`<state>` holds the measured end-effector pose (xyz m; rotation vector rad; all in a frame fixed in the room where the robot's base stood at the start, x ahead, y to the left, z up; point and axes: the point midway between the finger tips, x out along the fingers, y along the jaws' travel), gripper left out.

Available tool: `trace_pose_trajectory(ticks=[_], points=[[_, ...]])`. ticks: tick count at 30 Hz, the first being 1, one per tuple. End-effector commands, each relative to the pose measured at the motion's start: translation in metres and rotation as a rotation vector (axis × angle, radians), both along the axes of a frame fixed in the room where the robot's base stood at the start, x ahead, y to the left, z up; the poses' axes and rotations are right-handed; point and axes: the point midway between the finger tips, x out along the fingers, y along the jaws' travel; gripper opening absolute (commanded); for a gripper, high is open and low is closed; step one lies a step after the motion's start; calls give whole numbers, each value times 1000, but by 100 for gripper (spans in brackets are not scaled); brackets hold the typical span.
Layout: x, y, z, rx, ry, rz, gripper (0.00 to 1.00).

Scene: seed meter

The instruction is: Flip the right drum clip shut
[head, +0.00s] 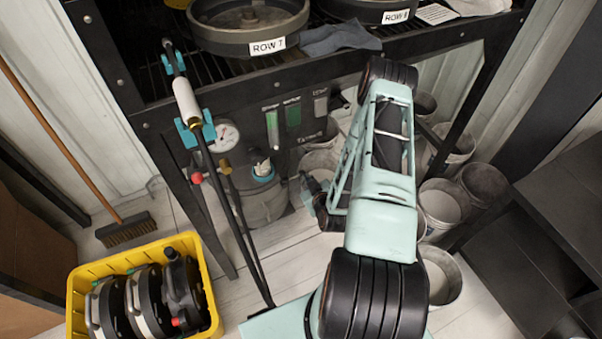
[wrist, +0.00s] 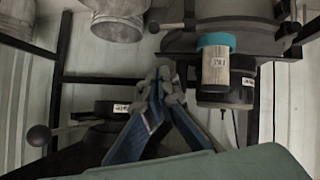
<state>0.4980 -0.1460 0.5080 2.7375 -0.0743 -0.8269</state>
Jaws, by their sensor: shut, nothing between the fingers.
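My gripper (head: 312,190) is shut and empty, low in front of the rack's lower part, partly covered by my arm in the head view. In the wrist view its fingertips (wrist: 168,82) meet in the middle. A grey drum-like housing (wrist: 225,25) stands just beyond them at the upper right, with a teal-collared cylinder (wrist: 215,60) on its face. In the head view a grey canister with a teal collar (head: 263,195) stands left of my gripper. The right drum clip cannot be told apart in either view. I cannot tell whether the fingers touch anything.
A dark rack (head: 140,115) holds round meters labelled ROW 7 (head: 248,40) and ROW 8. Grey buckets (head: 440,205) stand at the right. A yellow crate (head: 212,285) with drums is at lower left. A ball-ended lever (wrist: 40,134) shows in the wrist view.

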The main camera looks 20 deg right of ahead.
Motion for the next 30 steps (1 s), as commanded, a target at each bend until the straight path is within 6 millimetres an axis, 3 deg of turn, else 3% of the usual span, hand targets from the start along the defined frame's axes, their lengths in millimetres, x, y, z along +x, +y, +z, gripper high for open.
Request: trace_pose_trajectory(ticks=[8,21,30], points=[[13,-2,-10,-1,0,1,0],[84,-13,-56,1,0,-1,0],[91,-22,-89,0,1,1,0]])
